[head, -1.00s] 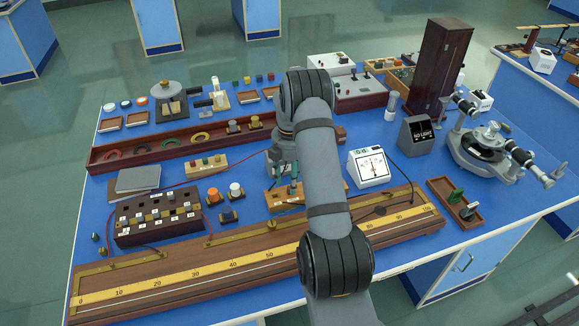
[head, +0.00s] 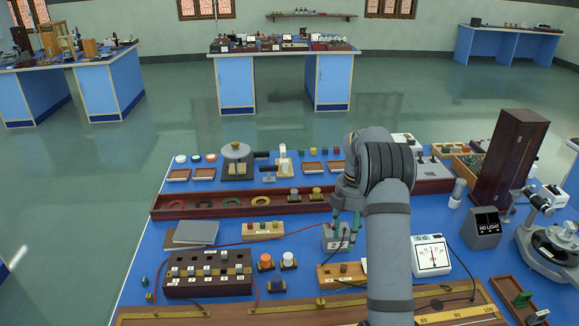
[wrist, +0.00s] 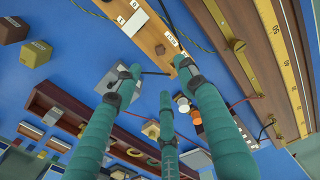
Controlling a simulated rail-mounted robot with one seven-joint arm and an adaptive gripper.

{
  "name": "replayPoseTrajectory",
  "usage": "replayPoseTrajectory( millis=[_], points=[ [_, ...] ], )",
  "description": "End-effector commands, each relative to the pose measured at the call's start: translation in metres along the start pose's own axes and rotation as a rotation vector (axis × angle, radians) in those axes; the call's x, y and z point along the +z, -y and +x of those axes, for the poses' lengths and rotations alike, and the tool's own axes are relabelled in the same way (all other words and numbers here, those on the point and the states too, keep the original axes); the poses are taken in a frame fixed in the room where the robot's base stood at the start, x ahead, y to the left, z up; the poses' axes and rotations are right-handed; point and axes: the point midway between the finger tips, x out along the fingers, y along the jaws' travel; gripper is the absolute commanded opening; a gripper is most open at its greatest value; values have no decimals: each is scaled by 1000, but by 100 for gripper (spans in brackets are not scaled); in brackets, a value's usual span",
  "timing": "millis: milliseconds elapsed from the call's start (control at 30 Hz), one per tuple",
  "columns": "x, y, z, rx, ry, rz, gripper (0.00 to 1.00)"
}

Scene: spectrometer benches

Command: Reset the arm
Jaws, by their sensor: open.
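My gripper (head: 346,228) has teal fingers and points down over the blue bench (head: 215,262), close to a grey box (head: 335,243) with a numbered face. My arm reaches over the bench and hides part of what lies beneath it. In the wrist view my gripper (wrist: 160,80) shows three spread fingers with nothing between them. Beyond the fingertips is a wooden strip (wrist: 158,40) with white labels. I cannot tell whether any finger touches the box.
A dark block with several studs (head: 208,285) and a long tray of rings (head: 240,205) lie left of my arm. A white meter (head: 431,257), a NO LIGHT box (head: 484,228) and a tall wooden cabinet (head: 508,160) stand right. Open floor (head: 190,110) lies behind.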

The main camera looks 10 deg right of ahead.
Motion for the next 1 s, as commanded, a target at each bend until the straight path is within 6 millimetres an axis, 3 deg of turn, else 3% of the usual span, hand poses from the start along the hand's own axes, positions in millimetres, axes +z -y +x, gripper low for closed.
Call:
replayPoseTrajectory(
  millis=[267,800,833,900,1000],
  points=[
    [0,1,14,-4,-1,-1,41],
    [0,1,120,-4,-1,0,41],
    [0,1,122,-2,0,0,41],
    [0,-1,102,3,0,0,41],
    [0,0,94,0,0,0,41]
  ],
)
